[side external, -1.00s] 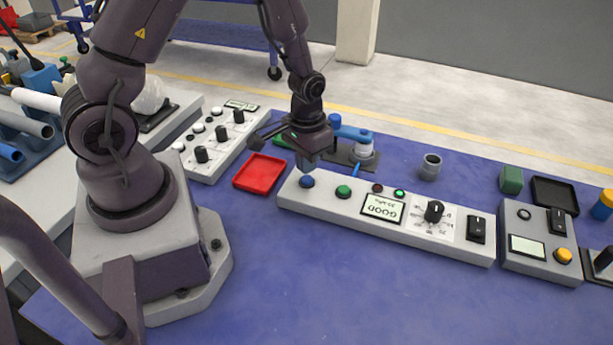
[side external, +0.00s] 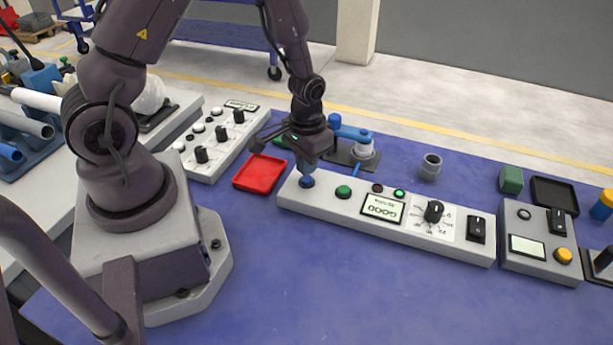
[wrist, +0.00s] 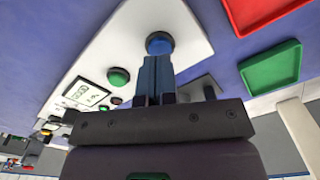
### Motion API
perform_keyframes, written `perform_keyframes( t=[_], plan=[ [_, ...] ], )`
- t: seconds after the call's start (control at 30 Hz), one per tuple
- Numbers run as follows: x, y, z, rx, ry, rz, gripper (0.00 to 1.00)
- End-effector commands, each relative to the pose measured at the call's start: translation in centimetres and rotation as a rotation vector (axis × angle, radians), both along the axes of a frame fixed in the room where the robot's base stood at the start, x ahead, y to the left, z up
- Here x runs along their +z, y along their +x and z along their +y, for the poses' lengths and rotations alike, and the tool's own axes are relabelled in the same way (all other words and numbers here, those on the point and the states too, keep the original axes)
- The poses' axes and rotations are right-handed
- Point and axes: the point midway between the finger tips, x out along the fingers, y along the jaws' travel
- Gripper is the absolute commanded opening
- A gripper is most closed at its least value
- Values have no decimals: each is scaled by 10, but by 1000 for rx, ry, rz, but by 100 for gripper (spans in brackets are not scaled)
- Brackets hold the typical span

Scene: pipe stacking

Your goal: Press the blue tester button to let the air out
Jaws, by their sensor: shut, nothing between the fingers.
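The tester (side external: 330,203) is a long light-grey box on the blue table. Its blue button (side external: 307,182) is at the left end, with a green button (side external: 343,191) beside it. The tester's screen (side external: 383,207) reads GOOD, and a green lamp (side external: 399,194) is lit. My gripper (side external: 306,177) is shut and empty, pointing down with its blue fingertips at the blue button. In the wrist view the fingertips (wrist: 155,62) overlap the lower edge of the blue button (wrist: 159,43). I cannot tell whether the button is pushed in.
A red tray (side external: 259,173) lies left of the tester. A blue clamp-like fixture (side external: 362,150) stands behind it, and a grey pipe piece (side external: 430,167) stands behind its right part. A second control box (side external: 540,240) is at the right. The table in front is clear.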

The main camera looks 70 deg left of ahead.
Motion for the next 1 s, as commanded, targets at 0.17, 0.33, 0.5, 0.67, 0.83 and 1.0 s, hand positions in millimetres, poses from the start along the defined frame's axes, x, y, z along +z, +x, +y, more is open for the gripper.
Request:
perform_keyframes(
  t=[0.17,0.33,0.5,0.67,0.83,1.0],
  plan=[
    [-4,0,0,0,0,-1,0],
    [-7,0,0,0,0,0,0],
    [-11,0,0,0,0,0,0],
    [-14,0,0,0,0,-1,0],
    [-17,0,0,0,0,-1,0],
    [-21,0,0,0,0,-1,0]
  ],
)
